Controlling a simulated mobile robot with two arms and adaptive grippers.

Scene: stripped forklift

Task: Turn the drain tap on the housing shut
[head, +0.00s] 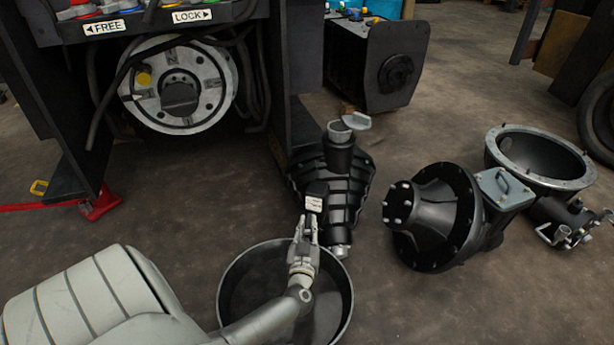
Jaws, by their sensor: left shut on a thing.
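The black ribbed housing (345,190) stands on the floor at the middle, with an open grey-capped neck on top. A small silver fitting (341,250) sits at its lower end, near the rim of a round black pan (226,281). My left gripper (307,228) is above the pan, in front of the housing. It is shut on a small dark block with a white label (314,204). I cannot tell whether this block is the drain tap's handle. The gripper hides part of the housing's lower left side. My right gripper is not in view.
A black flanged casing (440,220) and an open ring-shaped housing (540,160) lie at the right. The forklift frame (297,70) with a round plate (180,85) stands behind. A red piece (100,203) lies at left. Bare floor shows between the parts.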

